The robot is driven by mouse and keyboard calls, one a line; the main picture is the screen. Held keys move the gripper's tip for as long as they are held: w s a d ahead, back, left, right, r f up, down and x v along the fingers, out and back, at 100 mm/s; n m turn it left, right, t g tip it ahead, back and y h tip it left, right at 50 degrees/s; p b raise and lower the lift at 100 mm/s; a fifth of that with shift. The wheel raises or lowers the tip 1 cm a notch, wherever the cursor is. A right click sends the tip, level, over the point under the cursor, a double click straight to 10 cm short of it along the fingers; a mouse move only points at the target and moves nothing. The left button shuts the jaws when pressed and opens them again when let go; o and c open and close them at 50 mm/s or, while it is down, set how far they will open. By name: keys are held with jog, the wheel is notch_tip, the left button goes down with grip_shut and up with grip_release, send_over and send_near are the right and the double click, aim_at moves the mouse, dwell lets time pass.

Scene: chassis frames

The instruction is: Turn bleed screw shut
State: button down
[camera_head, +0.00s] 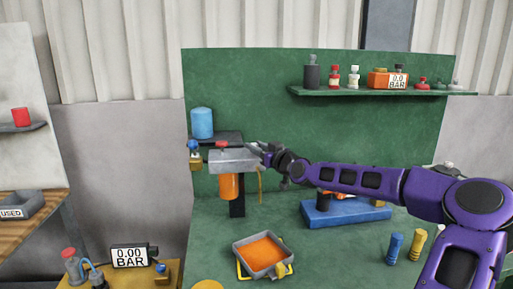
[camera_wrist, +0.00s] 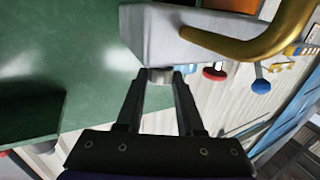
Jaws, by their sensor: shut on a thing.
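A brass-coloured bent pipe (camera_wrist: 250,42) comes out of the block beside the fingers. In the head view the grey block (camera_head: 232,160) sits on the green panel with an orange cylinder (camera_head: 229,186) below it. My gripper (camera_head: 262,150) is at the block's right end. The screw itself is too small to tell in the head view.
A tray with orange content (camera_head: 240,258) stands on the green bench below. A red knob (camera_head: 221,144) tops the block; a blue cylinder (camera_head: 202,123) stands behind left. A blue tray (camera_head: 345,214) lies under my arm. A shelf (camera_head: 370,92) holds bottles.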

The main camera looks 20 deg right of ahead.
jog(key=shift+a+h, duration=0.1)
jog(key=shift+h, duration=0.4)
jog(key=shift+a+m+h+b, duration=0.25)
jog(key=shift+m+h+b, duration=0.95)
jog(key=shift+h, duration=0.5)
jog(key=shift+a+m+h+b, duration=0.2)
jog(key=shift+m+h+b, duration=1)
jog(key=shift+h, duration=0.5)
jog(key=shift+w+m+g+h, duration=0.1)
jog(key=shift+m+g+h, duration=0.4)
jog(key=shift+m+h, duration=0.15)
jog(key=shift+m+g+h, duration=0.4)
jog(key=shift+m+h, duration=0.15)
jog(key=shift+h, duration=0.4)
jog(key=shift+m+h, duration=0.3)
jog(key=shift+h, duration=0.1)
jog(key=c, duration=0.5)
grip_release()
jog(key=shift+c, duration=0.2)
